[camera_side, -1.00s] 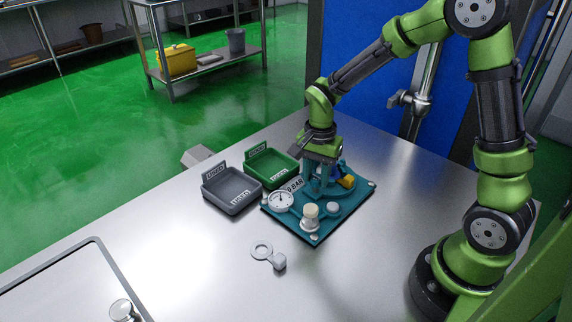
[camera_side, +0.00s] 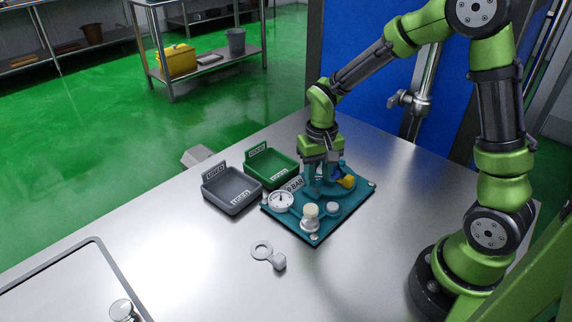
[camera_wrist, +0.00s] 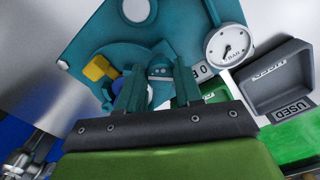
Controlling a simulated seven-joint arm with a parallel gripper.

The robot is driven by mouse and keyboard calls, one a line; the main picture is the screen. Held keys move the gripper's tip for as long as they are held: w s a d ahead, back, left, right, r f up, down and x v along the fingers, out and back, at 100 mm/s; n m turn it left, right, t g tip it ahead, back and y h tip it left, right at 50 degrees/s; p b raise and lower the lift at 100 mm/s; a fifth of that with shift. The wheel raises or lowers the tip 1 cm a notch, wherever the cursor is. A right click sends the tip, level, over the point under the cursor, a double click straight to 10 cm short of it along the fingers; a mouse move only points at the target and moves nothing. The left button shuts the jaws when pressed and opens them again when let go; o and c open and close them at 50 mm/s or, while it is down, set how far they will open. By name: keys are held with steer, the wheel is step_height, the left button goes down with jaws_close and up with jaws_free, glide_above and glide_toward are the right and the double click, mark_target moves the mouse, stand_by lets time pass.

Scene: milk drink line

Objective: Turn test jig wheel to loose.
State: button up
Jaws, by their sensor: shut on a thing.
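The test jig is a teal square plate (camera_side: 345,207) on the steel table, and it also shows in the wrist view (camera_wrist: 100,38). It carries a round white gauge (camera_side: 281,201), a cream-topped post (camera_side: 310,215) and a yellow part (camera_side: 346,181). My gripper (camera_side: 320,185) points down over the back of the plate. Its fingers (camera_wrist: 158,85) straddle a teal part of the jig, apparently the wheel (camera_wrist: 160,71), and are shut on it. The fingers hide much of the wheel, and I cannot read its setting.
A grey tray (camera_side: 206,196) and a green tray (camera_side: 252,172) stand left of the plate. A grey ring-shaped piece (camera_side: 262,249) lies in front of it. A recessed area (camera_side: 98,247) is at the table's left. The front table between is mostly clear.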

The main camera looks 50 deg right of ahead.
mark_target(319, 177)
steer(key=n, duration=0.7)
steer(key=shift+d, duration=0.15)
steer(key=n, duration=0.3)
steer(key=shift+n, duration=0.4)
steer(key=shift+w+d+n, duration=0.1)
steer(key=shift+n, duration=1.6)
steer(key=o, duration=1)
steer(key=shift+o, duration=0.2)
step_height(319, 177, up, 17)
